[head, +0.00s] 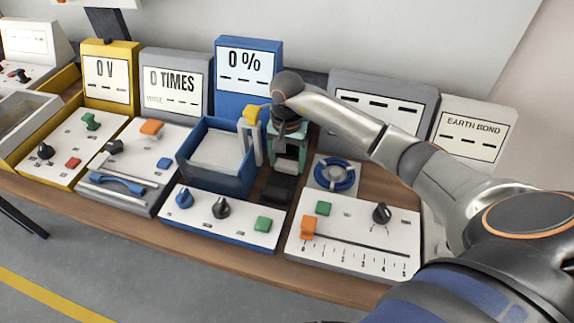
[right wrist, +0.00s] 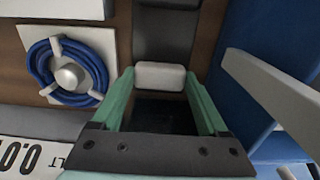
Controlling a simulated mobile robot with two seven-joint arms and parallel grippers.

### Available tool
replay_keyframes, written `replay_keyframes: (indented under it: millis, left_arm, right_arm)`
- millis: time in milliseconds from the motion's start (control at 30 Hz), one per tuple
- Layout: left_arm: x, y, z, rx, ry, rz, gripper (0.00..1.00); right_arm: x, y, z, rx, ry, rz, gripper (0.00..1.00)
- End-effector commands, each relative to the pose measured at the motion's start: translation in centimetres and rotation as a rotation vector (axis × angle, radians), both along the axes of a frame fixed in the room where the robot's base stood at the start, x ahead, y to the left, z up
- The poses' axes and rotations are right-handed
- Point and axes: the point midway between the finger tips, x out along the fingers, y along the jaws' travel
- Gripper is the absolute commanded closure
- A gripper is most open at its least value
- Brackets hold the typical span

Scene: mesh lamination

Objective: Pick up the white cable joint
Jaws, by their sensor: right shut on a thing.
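The white cable joint (right wrist: 160,76) is a small rounded white block between the tips of the green fingers of my right gripper (right wrist: 161,84) in the right wrist view. The gripper is shut on it, with one finger at each end. In the head view my right gripper (head: 287,158) points down between the blue tank and the blue coil, and the joint (head: 287,169) shows pale at its tips, just over a dark block (head: 278,189). I cannot tell whether the joint touches that block. My left gripper is not in view.
The open blue tank (head: 244,180) stands close left of the gripper. A blue cable coil (head: 336,177) on a white plate lies to its right. Control panels with knobs (head: 220,220) (head: 350,225) are in front, and upright displays (head: 247,75) stand behind.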

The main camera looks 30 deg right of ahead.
Motion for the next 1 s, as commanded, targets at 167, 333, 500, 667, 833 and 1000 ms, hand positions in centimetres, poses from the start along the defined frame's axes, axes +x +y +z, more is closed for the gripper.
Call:
replay_keyframes:
  millis: [167, 333, 500, 667, 833, 1000]
  left_arm:
    - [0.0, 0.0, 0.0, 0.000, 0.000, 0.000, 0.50]
    - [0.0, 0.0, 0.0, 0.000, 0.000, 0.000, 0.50]
    - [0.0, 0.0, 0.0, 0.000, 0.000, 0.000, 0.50]
    - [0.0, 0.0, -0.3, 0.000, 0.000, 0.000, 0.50]
    - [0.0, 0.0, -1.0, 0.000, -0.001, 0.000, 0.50]
    - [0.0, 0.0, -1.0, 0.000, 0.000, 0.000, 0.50]
  right_arm:
    - [0.0, 0.0, 0.0, -0.001, -0.001, 0.000, 0.70]
    - [0.0, 0.0, 0.1, 0.000, -0.001, 0.000, 0.80]
    - [0.0, 0.0, 0.1, 0.000, -0.001, 0.000, 0.80]
    - [0.1, -0.1, 0.8, -0.001, -0.003, 0.000, 0.80]
    - [0.2, -0.1, 2.9, -0.002, -0.007, 0.000, 0.80]
    - [-1.6, 0.5, 5.2, -0.003, -0.005, 0.002, 0.80]
